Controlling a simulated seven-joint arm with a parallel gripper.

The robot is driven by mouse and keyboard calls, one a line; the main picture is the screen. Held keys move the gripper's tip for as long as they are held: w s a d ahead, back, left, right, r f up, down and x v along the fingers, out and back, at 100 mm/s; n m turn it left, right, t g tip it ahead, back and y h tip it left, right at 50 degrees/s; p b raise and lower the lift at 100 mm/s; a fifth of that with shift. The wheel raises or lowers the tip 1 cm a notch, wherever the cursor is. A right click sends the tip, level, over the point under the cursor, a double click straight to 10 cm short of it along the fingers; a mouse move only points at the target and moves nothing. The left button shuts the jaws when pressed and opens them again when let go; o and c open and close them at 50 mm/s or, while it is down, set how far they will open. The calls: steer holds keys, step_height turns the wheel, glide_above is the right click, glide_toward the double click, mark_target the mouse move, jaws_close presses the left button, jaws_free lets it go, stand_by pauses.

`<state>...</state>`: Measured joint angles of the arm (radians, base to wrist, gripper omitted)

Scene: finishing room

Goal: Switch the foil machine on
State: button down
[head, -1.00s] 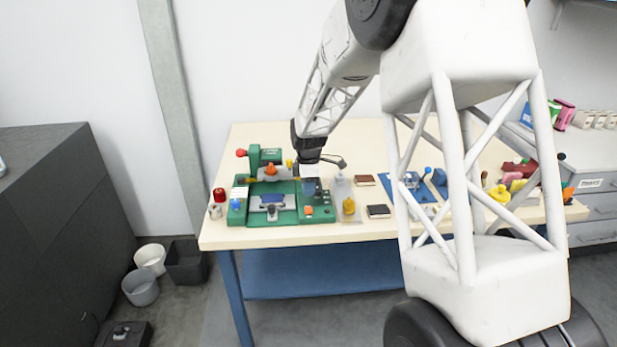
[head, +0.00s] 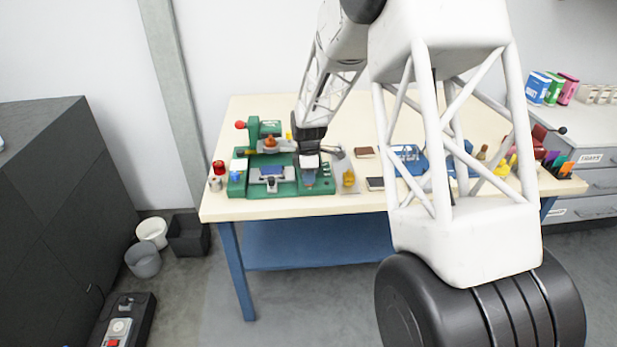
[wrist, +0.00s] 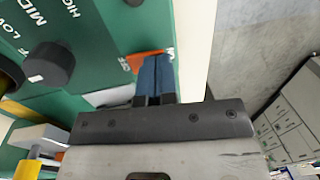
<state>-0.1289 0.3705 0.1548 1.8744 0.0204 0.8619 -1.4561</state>
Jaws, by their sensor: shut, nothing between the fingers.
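The green foil machine (head: 283,188) stands at the left end of the table. In the wrist view its green panel (wrist: 100,30) has a black dial (wrist: 48,65) marked LOW, MID and HIGH. An orange rocker switch (wrist: 141,62) sits beside the dial, near the panel's edge. My gripper (head: 309,181) is at the machine's front right corner and hides the switch in the head view. In the wrist view the blue fingers of my gripper (wrist: 156,72) are shut and empty. They overlap part of the switch; I cannot tell whether they touch it.
A plate with a yellow item (head: 348,180) lies just right of the machine. Dark pads (head: 375,184) lie farther right. A red-capped item (head: 218,168) stands at the machine's left. The table's front edge is close to the gripper.

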steer(key=shift+f, duration=0.1)
steer(key=shift+s+f+t, duration=0.3)
steer(key=shift+f+t, duration=0.1)
steer(key=shift+t, duration=0.3)
steer(key=shift+s+f, duration=0.25)
steer(key=shift+f, duration=0.2)
steer(key=shift+s+f, duration=0.1)
steer(key=shift+f, duration=0.05)
steer(key=shift+w+r, duration=0.2)
steer(key=shift+w, duration=0.3)
steer(key=shift+w+r, duration=0.15)
steer(key=shift+w, duration=0.3)
step_height(320, 180, up, 15)
stand_by(0.4)
